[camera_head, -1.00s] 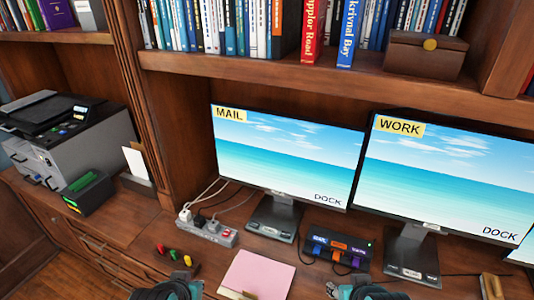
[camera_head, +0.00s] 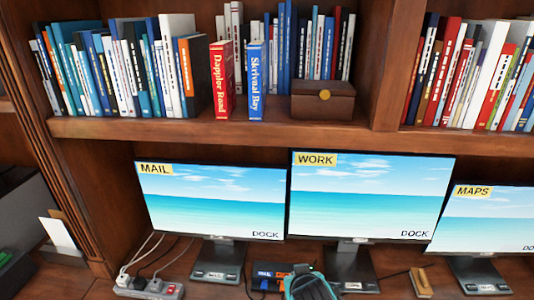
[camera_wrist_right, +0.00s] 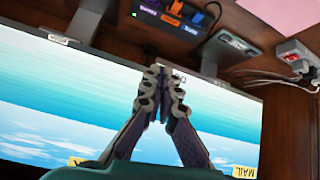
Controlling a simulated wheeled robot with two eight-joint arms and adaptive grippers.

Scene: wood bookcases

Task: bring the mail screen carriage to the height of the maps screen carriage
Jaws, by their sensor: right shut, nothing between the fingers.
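The mail screen (camera_head: 212,200), with a yellow MAIL label, stands on a dark stand (camera_head: 218,262) at the left of the desk. The maps screen (camera_head: 485,218), with a MAPS label, stands at the right, partly cut off, its top edge lower in the picture than the mail screen's. My right gripper (camera_wrist_right: 164,72) is shut and empty. In the right wrist view it is in front of the screens, near the gap between the mail screen (camera_wrist_right: 225,118) and the work screen (camera_wrist_right: 60,95). The teal end of my right arm shows low in the head view. My left gripper is out of view.
The work screen (camera_head: 365,200) stands between the other two, its top edge highest. A dock with coloured plugs (camera_wrist_right: 175,18) sits between the stands. A power strip (camera_head: 150,288) with cables lies at left. A shelf of books (camera_head: 120,75) runs above the screens.

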